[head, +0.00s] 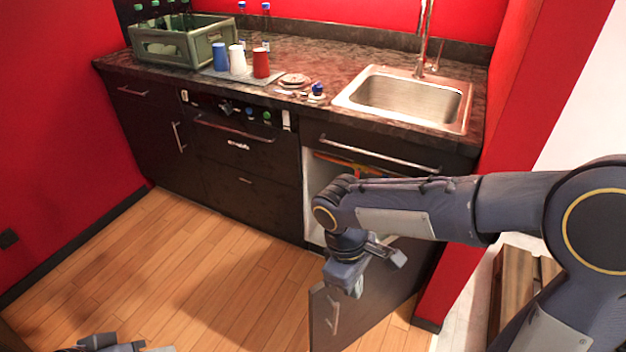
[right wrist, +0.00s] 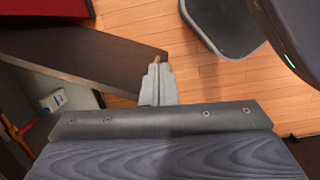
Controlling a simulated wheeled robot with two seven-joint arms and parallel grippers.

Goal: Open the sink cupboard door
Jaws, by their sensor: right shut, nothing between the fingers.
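The sink cupboard door (head: 372,318) stands swung well out from the cabinet under the sink. Its handle (head: 334,314) shows on the panel near the free edge. The light-coloured inside of the cupboard (head: 316,190) is visible to the left of my right arm. My right gripper (head: 352,286) is shut and empty, just above the door's upper edge. In the right wrist view, its closed fingers (right wrist: 157,78) appear beside the end of the dark door (right wrist: 90,50); I cannot tell if they touch it. My left gripper (head: 110,344) is partly seen at the bottom edge; its fingers are unclear.
A steel sink (head: 410,95) is set in the dark countertop (head: 325,60). A green bottle crate (head: 185,45) and several cups stand on the counter. A white bottle (right wrist: 53,100) is inside the cupboard. The wooden floor (head: 190,245) at left is clear. A red wall (head: 465,240) bounds the right.

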